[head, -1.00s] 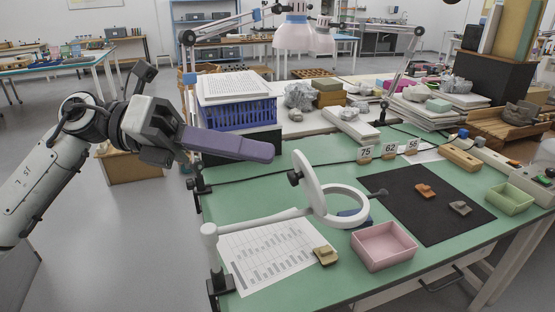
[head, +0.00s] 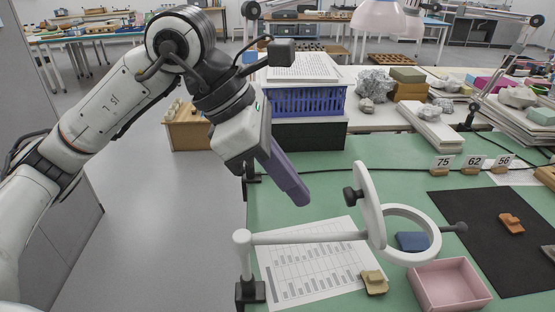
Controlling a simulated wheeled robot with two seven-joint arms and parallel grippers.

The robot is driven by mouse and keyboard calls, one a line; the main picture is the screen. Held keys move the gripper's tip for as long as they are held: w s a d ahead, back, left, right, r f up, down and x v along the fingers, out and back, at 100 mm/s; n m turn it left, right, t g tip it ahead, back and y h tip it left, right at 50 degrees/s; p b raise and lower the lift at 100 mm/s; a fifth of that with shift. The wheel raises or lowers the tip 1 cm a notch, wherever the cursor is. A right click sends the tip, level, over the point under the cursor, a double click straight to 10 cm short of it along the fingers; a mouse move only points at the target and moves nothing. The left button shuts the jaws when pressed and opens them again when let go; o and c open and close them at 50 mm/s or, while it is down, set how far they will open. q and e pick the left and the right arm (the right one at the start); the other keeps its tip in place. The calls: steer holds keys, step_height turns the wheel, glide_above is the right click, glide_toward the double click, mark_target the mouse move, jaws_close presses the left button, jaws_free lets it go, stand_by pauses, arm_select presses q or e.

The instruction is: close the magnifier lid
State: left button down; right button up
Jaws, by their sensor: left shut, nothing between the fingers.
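The magnifier is a white ring (head: 434,242) on a white arm (head: 308,237) clamped at the green table's left edge. Its round white lid (head: 368,205) stands raised, nearly upright, at the left side of the ring, with a dark knob (head: 350,195) on its left face. My left gripper (head: 303,198) is shut and empty, with long purple fingers pointing down to the right. Its tips are left of the lid and apart from it, above the table's left part. My right gripper does not show.
A printed sheet (head: 312,270) and a tan sherd (head: 374,283) lie below the magnifier arm. A pink tray (head: 449,286) and a blue piece (head: 411,241) are by the ring. A blue crate (head: 306,100) stands behind. Number blocks (head: 474,163) and a black mat (head: 490,215) are to the right.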

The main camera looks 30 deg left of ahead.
arm_select(q)
steer(key=w+d, duration=0.1)
steer(key=d, duration=0.1)
steer(key=w+d+p, duration=0.1)
steer(key=d, duration=0.1)
steer(key=shift+w, duration=0.2)
steer(key=shift+w, duration=0.1)
